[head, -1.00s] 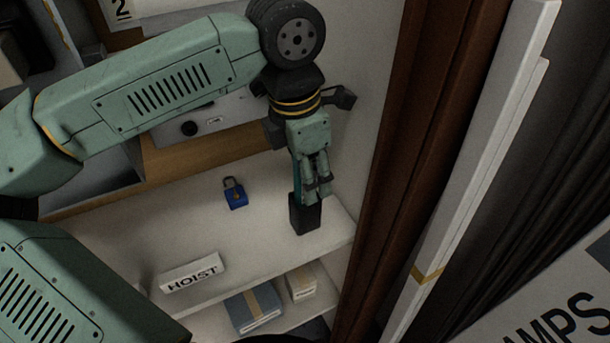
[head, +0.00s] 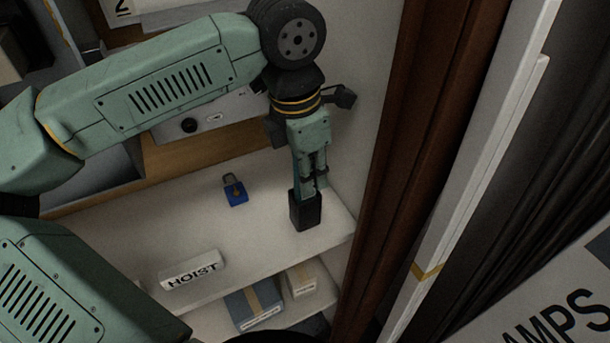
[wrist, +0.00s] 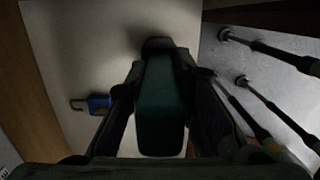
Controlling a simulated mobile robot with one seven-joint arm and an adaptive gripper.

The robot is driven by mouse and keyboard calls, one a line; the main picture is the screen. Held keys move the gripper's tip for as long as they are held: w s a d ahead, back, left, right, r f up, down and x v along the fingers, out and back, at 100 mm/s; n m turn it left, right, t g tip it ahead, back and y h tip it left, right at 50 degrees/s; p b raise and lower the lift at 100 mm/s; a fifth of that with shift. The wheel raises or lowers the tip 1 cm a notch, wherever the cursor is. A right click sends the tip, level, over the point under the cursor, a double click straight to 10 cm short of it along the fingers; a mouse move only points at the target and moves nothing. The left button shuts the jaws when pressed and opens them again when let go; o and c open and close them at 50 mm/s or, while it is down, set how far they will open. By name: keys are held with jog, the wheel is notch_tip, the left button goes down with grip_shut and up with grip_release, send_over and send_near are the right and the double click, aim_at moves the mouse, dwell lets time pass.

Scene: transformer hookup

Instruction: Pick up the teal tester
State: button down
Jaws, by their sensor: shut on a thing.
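My gripper (head: 308,188) points down over the right end of the white shelf, beside the side wall. In the wrist view its two dark fingers are shut on the sides of the teal tester (wrist: 162,108), whose teal face shows between them. In the head view the fingers hide most of the teal body. A black block (head: 305,211) shows just below the fingertips; I cannot tell whether it is the tester's lower end or a holder. I also cannot tell whether it touches the shelf.
A blue padlock (head: 235,190) is on the white shelf (head: 150,225), left of my gripper. A HOIST sign (head: 192,270) stands at the shelf's front edge. Boxes (head: 254,303) lie on the shelf below. A brown door frame (head: 400,150) is close on the right. Dark-handled tools (wrist: 262,98) show in the wrist view.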

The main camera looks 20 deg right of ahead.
jog(key=shift+r, duration=0.1)
jog(key=r, duration=0.6)
jog(key=r+b, duration=0.1)
jog(key=r, duration=0.5)
jog(key=shift+a, duration=0.2)
jog(key=s+a+b, duration=0.2)
jog(key=s+a, duration=0.1)
jog(key=a, duration=1.4)
jog(key=shift+s+a+b, duration=0.15)
jog(key=shift+s+b, duration=0.05)
jog(key=shift+b, duration=0.1)
jog(key=shift+f, duration=0.1)
